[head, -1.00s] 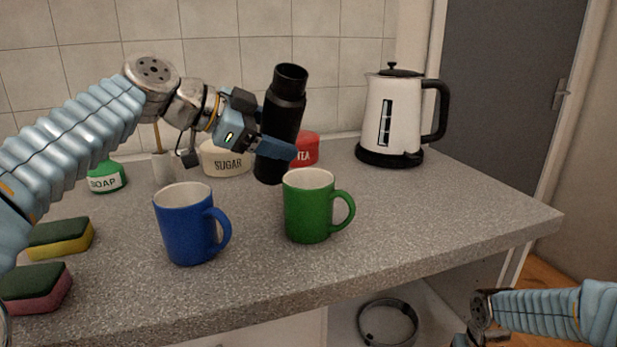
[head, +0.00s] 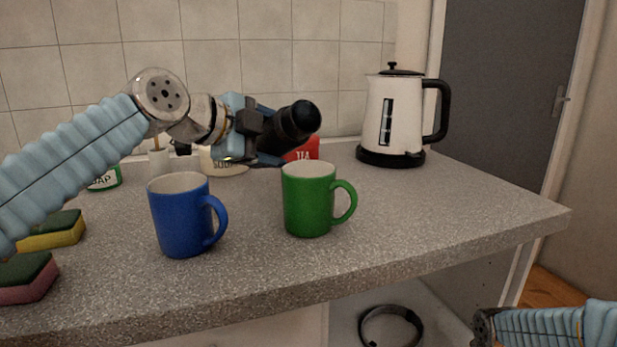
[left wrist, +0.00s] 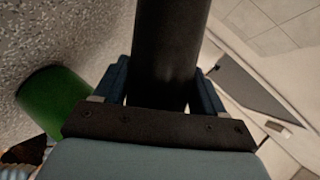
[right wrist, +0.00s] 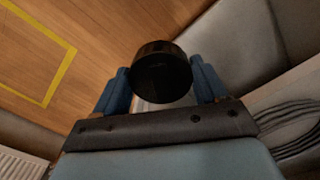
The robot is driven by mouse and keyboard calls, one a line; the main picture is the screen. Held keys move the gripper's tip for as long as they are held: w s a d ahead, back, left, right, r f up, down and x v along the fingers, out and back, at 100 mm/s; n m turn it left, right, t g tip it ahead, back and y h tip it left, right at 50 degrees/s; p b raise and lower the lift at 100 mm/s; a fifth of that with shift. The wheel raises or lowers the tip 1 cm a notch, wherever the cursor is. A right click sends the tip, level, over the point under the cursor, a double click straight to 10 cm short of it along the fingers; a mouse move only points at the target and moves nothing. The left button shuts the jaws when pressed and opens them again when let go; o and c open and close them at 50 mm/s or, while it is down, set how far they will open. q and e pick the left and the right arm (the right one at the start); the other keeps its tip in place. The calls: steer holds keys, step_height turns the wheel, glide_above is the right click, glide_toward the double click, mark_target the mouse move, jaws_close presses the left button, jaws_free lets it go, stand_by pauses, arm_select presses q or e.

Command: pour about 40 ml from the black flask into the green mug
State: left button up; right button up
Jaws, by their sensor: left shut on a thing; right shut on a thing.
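The black flask (head: 297,123) is held by my left gripper (head: 265,140) above and behind the green mug (head: 309,205). The flask is tilted strongly, its mouth end toward the right and the camera. No liquid stream shows. In the left wrist view the flask (left wrist: 170,45) runs between the fingers, with the green mug (left wrist: 52,103) to the left. The green mug stands upright, handle to the right; its inner bottom is hidden. My right gripper (right wrist: 160,85) is shut on a round black object (right wrist: 160,70), perhaps a cap, away from the counter.
A blue mug (head: 183,222) stands left of the green mug. A white kettle (head: 395,118) stands at the back right. A red tea container (head: 303,151) and a sugar container (head: 226,165) are partly hidden behind my left gripper. Sponges (head: 55,230) lie left.

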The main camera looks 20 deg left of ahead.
arm_select(q)
steer(key=shift+w+a+r+m+t+y, duration=0.15)
steer(key=shift+r+m+t+y, duration=0.2)
steer(key=shift+r+m, duration=0.25)
arm_select(e)
steer(key=shift+f, duration=0.3)
arm_select(q)
steer(key=shift+w+m+t+b, duration=0.1)
steer(key=shift+m+t+b, duration=0.2)
steer(key=shift+b, duration=0.2)
arm_select(e)
steer(key=shift+f, duration=0.35)
arm_select(q)
steer(key=shift+a+r+m+b, duration=0.15)
steer(key=shift+m+b, duration=0.15)
steer(key=shift+b, duration=0.15)
arm_select(e)
steer(key=shift+f, duration=0.45)
arm_select(q)
steer(key=shift+r+t, duration=0.2)
steer(key=shift+t, duration=0.05)
steer(key=shift+w+a, duration=0.15)
steer(key=shift+a, duration=0.05)
steer(key=shift+w+a+f, duration=0.15)
steer(key=shift+a+f, duration=0.05)
steer(key=shift+a, duration=0.15)
steer(key=shift+w+a+r, duration=0.25)
steer(key=shift+w+a, duration=0.05)
steer(key=shift+w, duration=0.05)
